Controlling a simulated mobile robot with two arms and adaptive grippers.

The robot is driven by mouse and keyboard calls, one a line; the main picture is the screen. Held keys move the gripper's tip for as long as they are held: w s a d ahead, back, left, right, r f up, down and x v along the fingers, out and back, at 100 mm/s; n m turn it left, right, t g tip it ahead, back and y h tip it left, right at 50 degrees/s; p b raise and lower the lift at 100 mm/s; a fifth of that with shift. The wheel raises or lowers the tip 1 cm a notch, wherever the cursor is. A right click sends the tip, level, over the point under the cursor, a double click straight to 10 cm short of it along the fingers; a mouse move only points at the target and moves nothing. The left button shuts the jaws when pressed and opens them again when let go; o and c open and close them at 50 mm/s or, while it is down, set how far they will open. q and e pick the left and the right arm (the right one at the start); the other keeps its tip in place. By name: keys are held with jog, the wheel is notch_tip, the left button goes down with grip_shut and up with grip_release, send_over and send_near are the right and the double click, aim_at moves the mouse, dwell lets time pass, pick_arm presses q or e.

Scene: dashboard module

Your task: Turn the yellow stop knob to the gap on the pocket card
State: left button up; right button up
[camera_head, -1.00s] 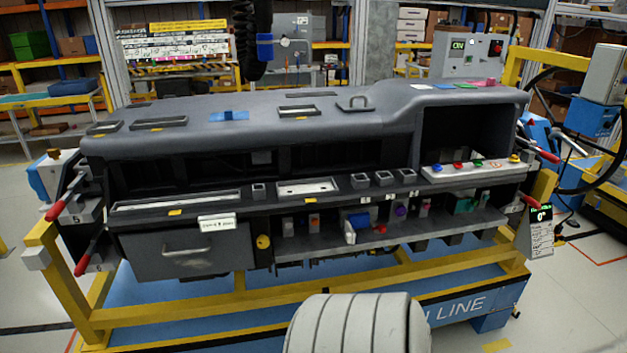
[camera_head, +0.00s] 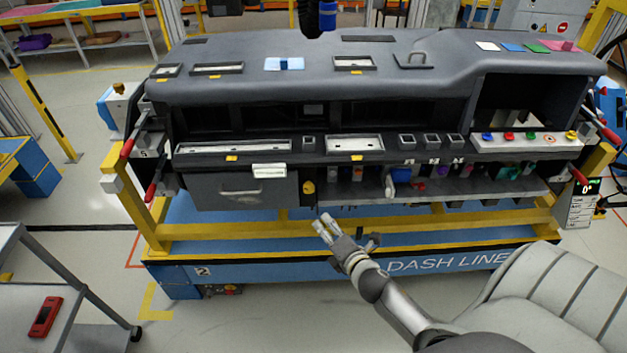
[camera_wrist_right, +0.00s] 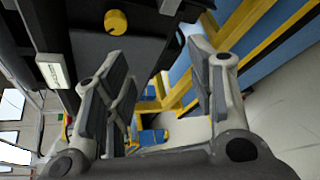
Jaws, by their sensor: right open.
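The yellow stop knob (camera_head: 308,187) sits on the dashboard's lower front, just right of the grey glove box. It also shows near the top of the right wrist view (camera_wrist_right: 116,22). A white card (camera_head: 269,171) with small print, unreadable here, is at the glove box's top edge; it is at the left in the right wrist view (camera_wrist_right: 52,70). My right gripper (camera_head: 340,230) is open and empty, below and slightly right of the knob in the head view, apart from it. My left gripper is out of view.
A white panel (camera_head: 520,142) at the right carries several coloured knobs, one of them yellow. A small display (camera_head: 586,188) reads 0°. The yellow frame rail (camera_head: 240,229) runs below the dashboard. A dark tool with a blue band (camera_head: 327,14) hangs above. A cart (camera_head: 30,290) stands at lower left.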

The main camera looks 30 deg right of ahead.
jog(key=n+t, duration=0.1)
jog(key=n, duration=0.1)
send_near(310, 190)
jog(key=s, duration=0.2)
jog(key=x, duration=0.4)
jog(key=p+x, duration=0.1)
jog(key=x, duration=0.4)
jog(key=shift+a+r, duration=0.2)
jog(key=shift+r, duration=0.05)
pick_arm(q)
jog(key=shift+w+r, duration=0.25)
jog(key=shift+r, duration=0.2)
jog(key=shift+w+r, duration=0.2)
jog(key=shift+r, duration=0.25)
pick_arm(e)
jog(key=shift+w+d+f, duration=0.1)
jog(key=shift+w+f, duration=0.1)
jog(key=shift+w, duration=0.45)
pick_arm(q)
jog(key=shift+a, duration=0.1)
